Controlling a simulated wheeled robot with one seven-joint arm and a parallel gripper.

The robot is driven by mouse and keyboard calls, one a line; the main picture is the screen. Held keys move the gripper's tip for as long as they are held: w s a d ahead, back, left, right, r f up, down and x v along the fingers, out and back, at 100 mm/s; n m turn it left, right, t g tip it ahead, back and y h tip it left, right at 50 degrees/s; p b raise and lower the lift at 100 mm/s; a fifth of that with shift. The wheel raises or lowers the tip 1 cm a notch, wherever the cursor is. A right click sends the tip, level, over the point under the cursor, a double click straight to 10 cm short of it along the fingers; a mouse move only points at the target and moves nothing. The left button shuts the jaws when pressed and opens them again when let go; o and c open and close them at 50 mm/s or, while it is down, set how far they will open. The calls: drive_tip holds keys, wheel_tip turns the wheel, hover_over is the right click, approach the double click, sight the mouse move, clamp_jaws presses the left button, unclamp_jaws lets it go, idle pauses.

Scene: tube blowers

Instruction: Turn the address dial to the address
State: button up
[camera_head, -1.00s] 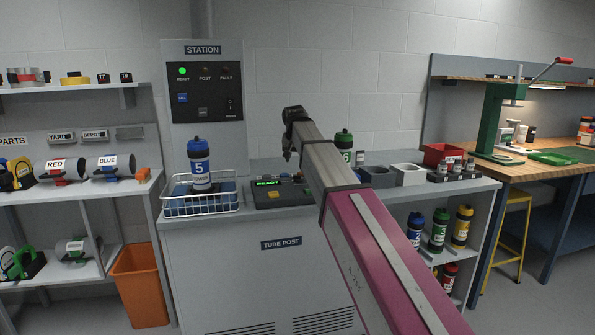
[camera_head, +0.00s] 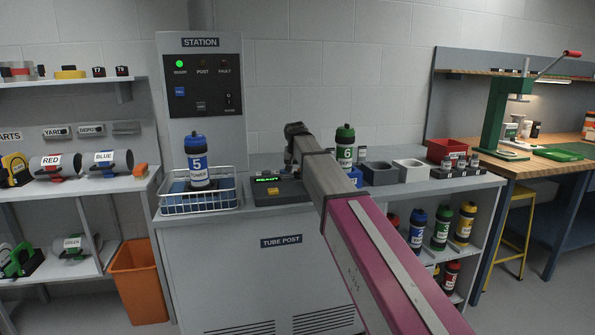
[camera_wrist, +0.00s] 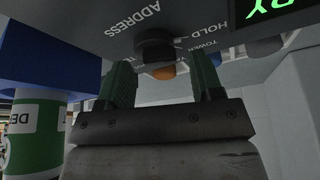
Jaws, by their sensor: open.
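The address dial (camera_wrist: 155,47) is a dark round knob beside the printed words ADDRESS, HOLD and TOWER in the wrist view. My gripper (camera_wrist: 162,82) is open, its two green-padded fingers to either side of the dial's line. I cannot tell whether they touch it. The control panel (camera_head: 262,193) stands on the tube post counter in the head view, with a lit green display (camera_head: 268,180); part of that display also shows in the wrist view (camera_wrist: 268,8). My arm hides the dial and fingertips in the head view. The pointer's setting is not readable.
An orange button (camera_wrist: 158,72) lies just past the dial. A blue holder (camera_wrist: 50,55) with a green-labelled carrier (camera_wrist: 35,130) is close at left in the wrist view. A wire basket (camera_head: 200,204) holds a blue-capped carrier (camera_head: 197,160) left of the panel.

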drive_tip(key=shift+w+f, duration=0.15)
drive_tip(key=shift+f, duration=0.25)
drive_tip(key=c, duration=0.8)
